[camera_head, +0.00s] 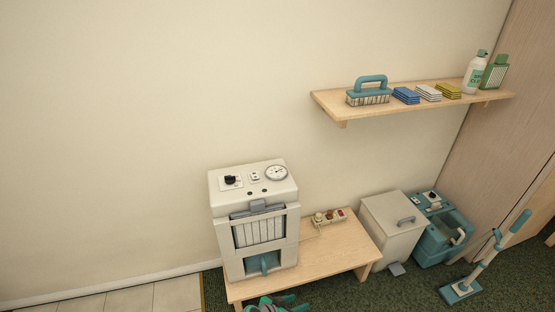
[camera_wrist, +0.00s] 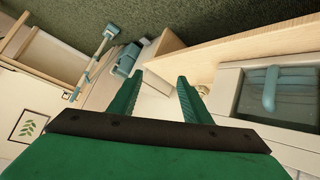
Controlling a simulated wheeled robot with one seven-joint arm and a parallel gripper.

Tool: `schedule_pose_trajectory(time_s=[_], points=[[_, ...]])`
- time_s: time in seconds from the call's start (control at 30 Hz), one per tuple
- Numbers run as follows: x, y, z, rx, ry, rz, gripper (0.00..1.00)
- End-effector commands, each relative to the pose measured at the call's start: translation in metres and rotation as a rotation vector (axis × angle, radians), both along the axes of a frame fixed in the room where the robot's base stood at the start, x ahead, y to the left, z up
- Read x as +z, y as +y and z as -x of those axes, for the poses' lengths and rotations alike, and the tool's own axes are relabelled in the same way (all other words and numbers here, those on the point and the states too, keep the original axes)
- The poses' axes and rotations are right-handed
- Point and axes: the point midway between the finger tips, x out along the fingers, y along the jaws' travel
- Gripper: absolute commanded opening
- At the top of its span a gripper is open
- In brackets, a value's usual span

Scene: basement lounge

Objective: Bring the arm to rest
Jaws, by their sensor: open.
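My gripper (camera_wrist: 160,77) shows in the wrist view with its two green fingers apart and nothing between them. In the head view only a small part of my gripper (camera_head: 278,302) shows, at the bottom edge in front of the low wooden bench (camera_head: 318,262). The rest of my arm is out of that picture. The white machine (camera_head: 256,190) stands on the bench. In the wrist view its grey-blue handle (camera_wrist: 269,88) lies to the right of my fingers, apart from them.
A power strip (camera_head: 328,217) lies on the bench. A white bin (camera_head: 393,228), a teal machine (camera_head: 441,236) and a floor scrubber (camera_head: 461,290) stand to the right. A wall shelf (camera_head: 326,103) holds a brush, sponges and bottles. The wall at left is bare.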

Motion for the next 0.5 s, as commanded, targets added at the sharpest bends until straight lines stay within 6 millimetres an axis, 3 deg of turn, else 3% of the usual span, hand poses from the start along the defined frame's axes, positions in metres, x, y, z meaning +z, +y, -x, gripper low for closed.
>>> schedule_pose_trajectory(time_s=[0.03,0.2,0.5], points=[[-0.008,-0.011,0.016,0.036,0.007,-0.003,0.44],[-0.021,-0.028,0.059,0.174,0.014,-0.024,0.44],[-0.017,-0.03,0.144,0.41,-0.008,-0.065,0.44]])
